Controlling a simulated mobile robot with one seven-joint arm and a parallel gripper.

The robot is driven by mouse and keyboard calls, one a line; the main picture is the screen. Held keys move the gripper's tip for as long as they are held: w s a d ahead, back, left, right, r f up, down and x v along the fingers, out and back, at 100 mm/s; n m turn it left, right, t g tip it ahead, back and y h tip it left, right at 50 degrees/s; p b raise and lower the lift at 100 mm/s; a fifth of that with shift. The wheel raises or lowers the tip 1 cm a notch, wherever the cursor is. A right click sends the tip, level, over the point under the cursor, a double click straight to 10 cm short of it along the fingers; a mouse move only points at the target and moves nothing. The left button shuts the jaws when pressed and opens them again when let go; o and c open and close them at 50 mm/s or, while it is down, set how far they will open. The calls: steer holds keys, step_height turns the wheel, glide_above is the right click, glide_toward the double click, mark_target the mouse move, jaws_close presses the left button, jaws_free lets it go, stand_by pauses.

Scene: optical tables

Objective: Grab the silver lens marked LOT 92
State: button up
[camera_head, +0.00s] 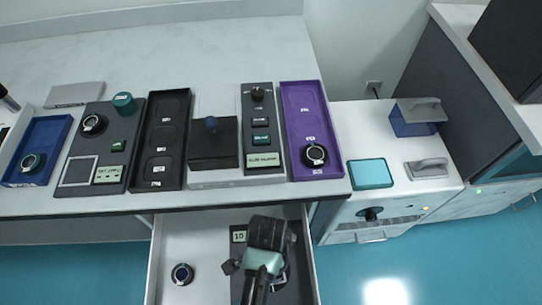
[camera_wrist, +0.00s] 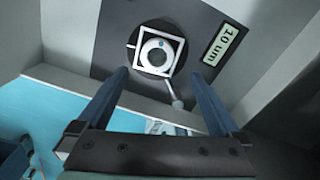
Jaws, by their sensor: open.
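My gripper (camera_wrist: 160,74) is open in the wrist view, with its two blue fingers apart and nothing between them. Just beyond the fingertips, a round silver-ringed lens (camera_wrist: 156,52) sits inside a white square frame on a dark panel (camera_wrist: 112,35). A label reading "10 um" (camera_wrist: 221,44) is on that panel. In the head view my arm reaches over the open drawer (camera_head: 208,233) and largely hides this lens. Another round dark lens (camera_head: 181,273) lies in the drawer's left part. The marking LOT 92 cannot be read on any lens.
On the table above, lenses sit in a blue tray (camera_head: 57,131), on a dark instrument (camera_head: 108,148) and in a purple tray (camera_head: 298,103). A black tray (camera_head: 160,143) has empty recesses. The drawer walls surround my gripper. A white cabinet (camera_head: 350,121) stands right.

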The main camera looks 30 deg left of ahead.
steer(key=f+b, duration=0.1)
steer(key=f, duration=0.3)
steer(key=f+b, duration=0.1)
steer(key=f, duration=0.3)
steer(key=shift+s+d, duration=0.15)
steer(key=shift+s, duration=0.05)
